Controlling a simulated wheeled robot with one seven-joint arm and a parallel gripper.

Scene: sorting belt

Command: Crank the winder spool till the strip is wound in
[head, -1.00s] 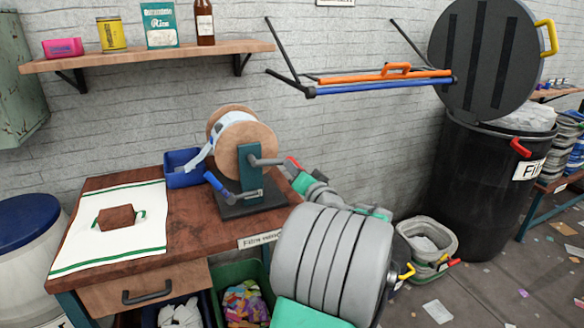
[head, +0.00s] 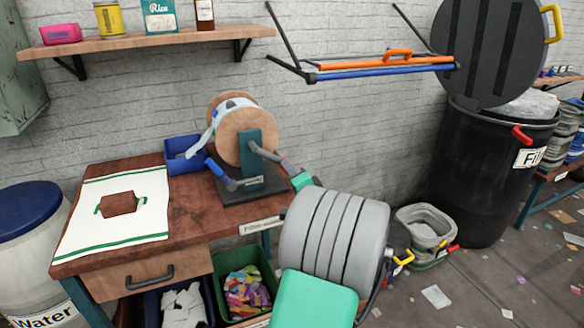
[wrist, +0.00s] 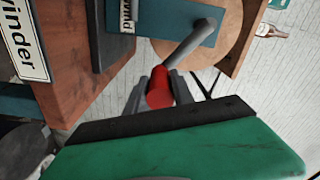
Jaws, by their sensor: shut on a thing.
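The winder spool (head: 243,135) has wooden end discs and stands on a teal post with a dark base on the bench. The pale strip (head: 209,133) is partly wound on it, and its loose end hangs toward the blue bin (head: 180,156). The grey crank arm (head: 262,152) slopes down to the right from the hub. My gripper (head: 286,167) is at its outer end. In the wrist view, my gripper's grey fingers (wrist: 152,92) are closed around the red crank handle (wrist: 160,88).
A blue-handled lever (head: 219,174) sticks out at the base's front left. A white cloth (head: 113,210) covers the bench's left side. A shelf (head: 150,41) and an orange and blue rack (head: 385,68) hang on the wall. A black bin (head: 480,165) stands right.

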